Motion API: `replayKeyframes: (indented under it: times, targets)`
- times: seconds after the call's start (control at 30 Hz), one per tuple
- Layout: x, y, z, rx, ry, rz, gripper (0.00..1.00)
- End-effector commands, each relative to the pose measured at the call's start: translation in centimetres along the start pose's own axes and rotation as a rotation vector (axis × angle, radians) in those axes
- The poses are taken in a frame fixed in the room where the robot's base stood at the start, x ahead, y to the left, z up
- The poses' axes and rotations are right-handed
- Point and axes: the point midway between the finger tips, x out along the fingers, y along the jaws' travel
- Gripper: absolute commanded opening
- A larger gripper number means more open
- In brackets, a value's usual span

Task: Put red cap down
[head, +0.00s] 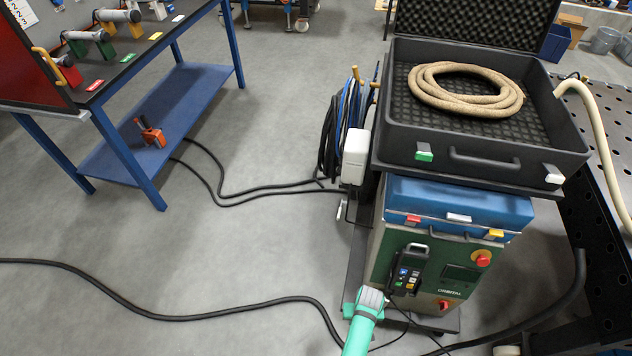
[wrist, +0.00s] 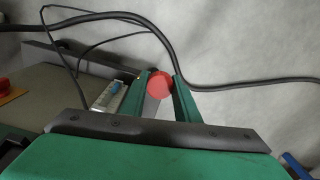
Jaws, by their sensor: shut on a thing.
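My gripper (wrist: 161,76) shows in the wrist view with its two green fingers closed on a round red cap (wrist: 159,85). The cap sits between the fingertips, and no surface is seen touching it. Grey floor and a black cable lie beyond it in this view. In the head view my teal arm (head: 363,325) reaches up from the bottom, in front of the green machine. The fingers and the red cap cannot be made out there.
The green and blue machine (head: 458,203) carries an open black case (head: 487,157) with a coiled hose (head: 465,90). A blue-framed bench (head: 135,160) stands at the left. A black perforated table (head: 610,200) is at the right. Black cables (head: 180,317) cross the otherwise open grey floor.

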Motion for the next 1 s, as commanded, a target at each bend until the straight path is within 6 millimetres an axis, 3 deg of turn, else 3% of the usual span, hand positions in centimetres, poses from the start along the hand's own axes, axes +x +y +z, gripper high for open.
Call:
replayKeyframes:
  times: [0.23, 0.5, 0.7, 1.0]
  targets:
    - [-7.8, -6.2, -6.9, -0.04, 0.006, 0.001, 0.0]
    - [-15.7, -13.5, -10.7, -0.066, 0.002, 0.004, 0.0]
    - [-18.5, -16.4, -11.3, -0.077, -0.001, 0.006, 0.0]
    - [-18.9, -16.8, -11.4, -0.075, -0.002, 0.006, 0.0]
